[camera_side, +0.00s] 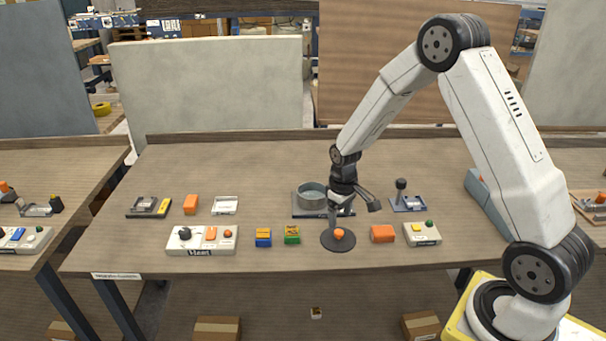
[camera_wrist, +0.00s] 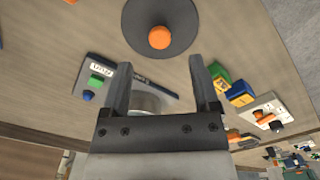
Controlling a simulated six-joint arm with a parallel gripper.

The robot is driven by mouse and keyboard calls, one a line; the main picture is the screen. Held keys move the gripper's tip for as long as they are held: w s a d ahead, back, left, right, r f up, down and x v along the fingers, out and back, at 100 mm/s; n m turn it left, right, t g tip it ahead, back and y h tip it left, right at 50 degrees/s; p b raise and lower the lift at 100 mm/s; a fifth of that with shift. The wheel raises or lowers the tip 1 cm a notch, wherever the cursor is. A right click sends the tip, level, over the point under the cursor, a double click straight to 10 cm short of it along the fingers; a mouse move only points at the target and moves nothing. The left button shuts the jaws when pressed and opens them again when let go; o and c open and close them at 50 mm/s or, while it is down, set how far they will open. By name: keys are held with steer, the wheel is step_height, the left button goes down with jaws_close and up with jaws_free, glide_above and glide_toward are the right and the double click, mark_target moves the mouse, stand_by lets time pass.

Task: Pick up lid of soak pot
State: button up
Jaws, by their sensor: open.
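The lid, a dark round disc (camera_side: 327,243) with an orange knob (camera_side: 338,234), lies flat on the table in front of the pot. It also shows at the top of the wrist view (camera_wrist: 180,22). The soak pot (camera_side: 311,193), a grey-green round pot on a grey base, stands behind the lid, partly hidden by my gripper in both views. My gripper (camera_side: 352,214) is open and empty, just above and behind the lid. In the wrist view its two fingers (camera_wrist: 160,76) point toward the lid, with the knob ahead of and between them, apart from both.
Close to the lid are a green block (camera_side: 292,235) and a blue block (camera_side: 263,238) on the left, and an orange block (camera_side: 382,233) on the right. A control box (camera_side: 422,234) and a stand with a dark knob (camera_side: 407,203) are farther right. The table's front edge is near.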

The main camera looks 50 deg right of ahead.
mark_target(339, 231)
steer(key=shift+f, duration=0.1)
steer(key=shift+f, duration=2.5)
jaws_close()
